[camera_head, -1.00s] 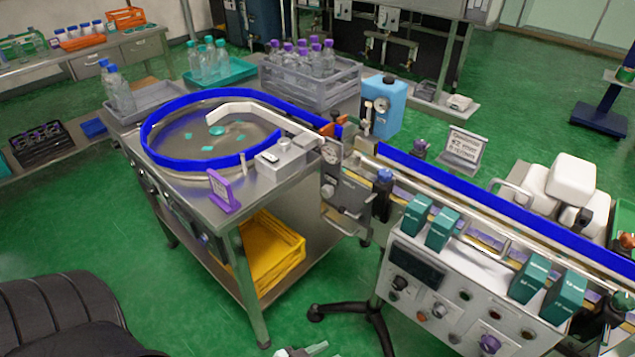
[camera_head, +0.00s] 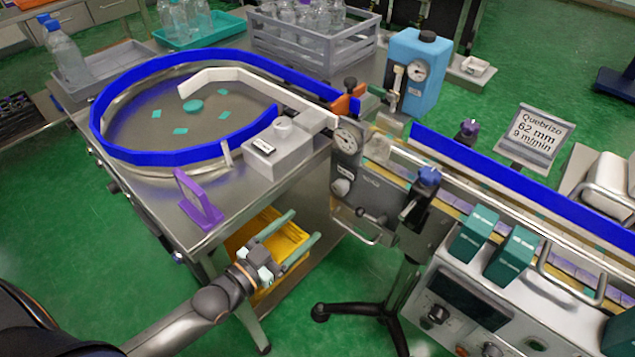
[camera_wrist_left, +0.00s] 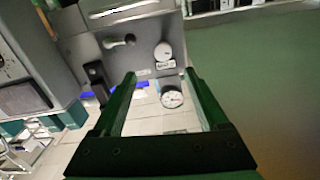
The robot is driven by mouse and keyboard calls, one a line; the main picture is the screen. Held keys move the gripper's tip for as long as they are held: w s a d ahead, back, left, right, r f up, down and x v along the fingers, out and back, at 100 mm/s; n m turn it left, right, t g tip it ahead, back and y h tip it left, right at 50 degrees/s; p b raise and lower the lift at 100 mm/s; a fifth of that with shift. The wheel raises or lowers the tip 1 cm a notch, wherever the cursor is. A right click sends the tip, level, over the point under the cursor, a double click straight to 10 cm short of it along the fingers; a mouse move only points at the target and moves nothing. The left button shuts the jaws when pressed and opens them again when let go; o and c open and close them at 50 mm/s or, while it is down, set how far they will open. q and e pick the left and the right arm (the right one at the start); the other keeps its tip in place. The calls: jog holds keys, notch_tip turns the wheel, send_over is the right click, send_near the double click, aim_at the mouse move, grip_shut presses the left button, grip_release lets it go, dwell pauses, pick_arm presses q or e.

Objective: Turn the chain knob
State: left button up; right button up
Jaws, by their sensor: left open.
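A grey metal box (camera_head: 383,187) at the near end of the conveyor carries a round dial (camera_head: 347,140), a small round pale knob (camera_head: 341,187) below it, and a crank handle (camera_head: 372,219). I cannot read which control is labelled chain. My left gripper (camera_head: 305,226) is open and empty, with its two green fingers pointing at the box from the lower left, apart from it. In the left wrist view, the knob (camera_wrist_left: 163,51), with a small label beside it, and the dial (camera_wrist_left: 172,97) show between and beyond the open fingers (camera_wrist_left: 159,76). My right gripper is out of view.
A round turntable with a blue rim (camera_head: 150,155) stands on the steel table. A purple stand (camera_head: 199,199) is at the table's front edge. A control cabinet (camera_head: 470,292) stands to the right. A yellow crate (camera_head: 290,235) lies on the shelf behind my left gripper.

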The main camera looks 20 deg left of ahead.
aim_at(337, 191)
pick_arm(q)
jog(key=x, duration=0.5)
jog(key=b+x, duration=0.1)
jog(key=x, duration=0.5)
jog(key=shift+w+a+r, duration=0.1)
jog(key=shift+a+r, duration=0.1)
jog(key=shift+w+d, duration=0.2)
jog(key=shift+w, duration=0.5)
grip_shut()
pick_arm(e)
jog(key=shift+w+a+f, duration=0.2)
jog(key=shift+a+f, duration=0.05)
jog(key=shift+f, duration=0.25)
